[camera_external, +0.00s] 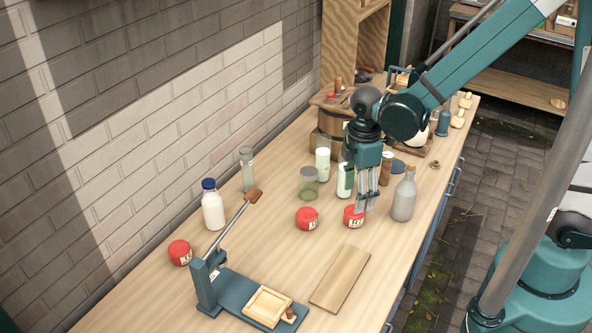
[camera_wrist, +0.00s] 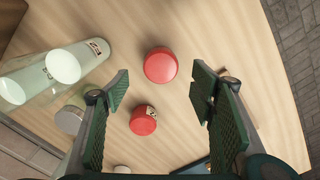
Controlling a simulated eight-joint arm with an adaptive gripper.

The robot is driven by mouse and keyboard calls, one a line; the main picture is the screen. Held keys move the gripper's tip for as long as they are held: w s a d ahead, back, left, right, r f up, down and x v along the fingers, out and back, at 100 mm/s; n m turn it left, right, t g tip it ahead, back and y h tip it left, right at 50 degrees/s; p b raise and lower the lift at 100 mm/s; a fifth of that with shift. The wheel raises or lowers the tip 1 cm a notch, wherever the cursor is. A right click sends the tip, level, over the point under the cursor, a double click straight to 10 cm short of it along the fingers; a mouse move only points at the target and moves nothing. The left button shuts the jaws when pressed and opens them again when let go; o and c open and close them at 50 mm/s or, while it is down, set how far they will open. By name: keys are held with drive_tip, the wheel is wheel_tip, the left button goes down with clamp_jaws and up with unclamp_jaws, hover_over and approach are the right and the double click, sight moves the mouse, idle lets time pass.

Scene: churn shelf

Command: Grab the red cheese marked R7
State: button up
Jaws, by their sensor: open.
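Three red round cheeses with pale labels are on the wooden table: one at the left (camera_external: 180,254), one in the middle (camera_external: 307,219) and one by my gripper (camera_external: 353,218). The labels are too small to read surely, so I cannot tell which is R7. My gripper (camera_external: 363,205) points down, open and empty, just above the rightmost cheese and partly in front of it. In the wrist view, a larger red cheese (camera_wrist: 160,65) shows between and beyond the fingertips. A smaller red cheese (camera_wrist: 143,121) with a label shows below it.
A grey stoppered bottle (camera_external: 404,198) stands close right of my gripper. Glass jars (camera_external: 310,184) and bottles stand behind and left. A milk bottle (camera_external: 213,207) with a blue cap is at left. A blue lever press (camera_external: 235,292) and a wooden board (camera_external: 340,278) lie in front.

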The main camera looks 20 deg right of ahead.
sight(354, 216)
drive_tip(key=shift+f, duration=0.2)
idle(0.3)
drive_tip(key=shift+f, duration=1.2)
drive_tip(key=shift+f, duration=0.15)
drive_tip(key=shift+f+b, duration=0.4)
drive_tip(key=shift+f, duration=2.05)
drive_tip(key=shift+c, duration=0.7)
drive_tip(key=shift+s, duration=0.1)
drive_tip(key=c, duration=0.9)
